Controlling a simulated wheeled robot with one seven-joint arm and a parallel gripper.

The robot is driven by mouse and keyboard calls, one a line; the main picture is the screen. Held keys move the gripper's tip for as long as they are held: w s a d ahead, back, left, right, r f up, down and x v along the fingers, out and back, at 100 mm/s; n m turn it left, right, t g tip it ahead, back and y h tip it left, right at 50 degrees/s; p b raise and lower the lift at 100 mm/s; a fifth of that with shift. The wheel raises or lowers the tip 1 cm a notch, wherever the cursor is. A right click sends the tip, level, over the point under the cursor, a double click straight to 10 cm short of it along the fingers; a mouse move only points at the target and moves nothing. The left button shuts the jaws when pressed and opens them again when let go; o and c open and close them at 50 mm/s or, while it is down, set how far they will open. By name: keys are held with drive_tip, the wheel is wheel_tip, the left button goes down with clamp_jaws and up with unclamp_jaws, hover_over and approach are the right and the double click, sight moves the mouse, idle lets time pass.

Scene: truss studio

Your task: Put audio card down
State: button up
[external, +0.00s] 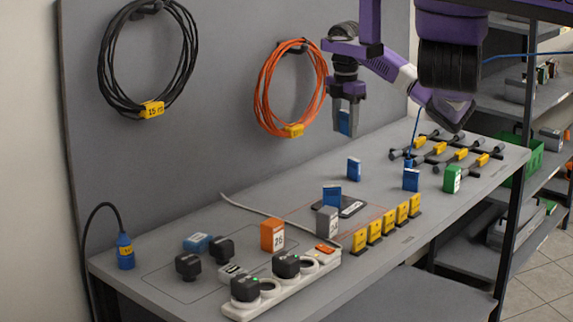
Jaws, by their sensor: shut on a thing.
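Similar blue pieces stand on the bench: one below my gripper (353,170), one farther right (411,181), and one (331,197) by a dark flat pad (352,207).
A green piece (452,179) and a row of yellow pieces (388,228) stand near the front edge. An orange block (272,235), a grey block (327,222) and a power strip (285,287) are nearer. Coiled cables hang on the wall panel (222,60).

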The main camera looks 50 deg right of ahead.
drive_tip(key=shift+s+d+n, duration=0.15)
drive_tip(key=shift+s+n, duration=0.35)
drive_tip(key=shift+s, duration=0.05)
drive_tip(key=shift+s+d+n, duration=0.15)
drive_tip(key=shift+s+n, duration=0.35)
drive_tip(key=shift+f, duration=0.35)
drive_tip(key=b, duration=0.2)
hover_over(350, 206)
wheel_tip(350, 206, down, 14)
drive_tip(key=shift+s+r, duration=0.1)
drive_tip(key=shift+f, duration=2.65)
drive_tip(key=shift+f, duration=0.1)
drive_tip(key=o, duration=1.3)
drive_tip(key=shift+o, duration=0.2)
